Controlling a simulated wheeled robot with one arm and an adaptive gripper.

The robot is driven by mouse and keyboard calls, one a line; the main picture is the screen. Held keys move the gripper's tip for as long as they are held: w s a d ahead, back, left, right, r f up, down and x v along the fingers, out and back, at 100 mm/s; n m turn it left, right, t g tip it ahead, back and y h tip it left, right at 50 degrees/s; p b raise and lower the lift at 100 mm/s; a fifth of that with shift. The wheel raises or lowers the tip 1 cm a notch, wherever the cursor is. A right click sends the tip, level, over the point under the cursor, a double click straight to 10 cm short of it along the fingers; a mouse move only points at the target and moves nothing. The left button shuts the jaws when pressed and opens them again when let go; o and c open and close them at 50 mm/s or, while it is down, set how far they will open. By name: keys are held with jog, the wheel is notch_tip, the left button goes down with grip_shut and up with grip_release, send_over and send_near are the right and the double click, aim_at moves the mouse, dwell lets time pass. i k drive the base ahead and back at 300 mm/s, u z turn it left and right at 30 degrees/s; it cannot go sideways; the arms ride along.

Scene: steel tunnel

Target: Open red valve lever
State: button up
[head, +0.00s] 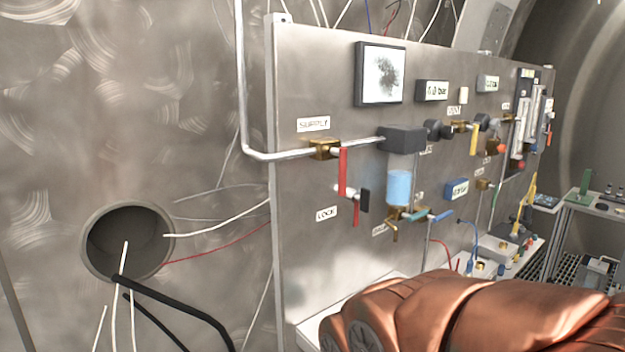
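A red valve lever (343,172) hangs straight down from a brass valve (322,149) under the SUPPLY label (313,124) on the steel panel. The lever stands across the silver pipe (275,157) that runs into the valve from the left. A second, shorter red piece (355,213) hangs lower, beside a black block (364,199) and near the LOCK label (326,213). My copper-coloured arm crosses the bottom right, below the panel fittings. My gripper is not in view, and nothing of mine is seen touching the red lever.
A filter bowl with blue liquid (399,187) hangs right of the lever, with a blue-handled valve (440,216) below. A framed display (380,74) is above. A round wall opening (128,242) with cables is at left. A shelf rack (590,215) stands at far right.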

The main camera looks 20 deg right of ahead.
aim_at(341, 151)
jog(key=u, duration=1.3)
jog(key=k, duration=0.4)
jog(key=u, duration=0.25)
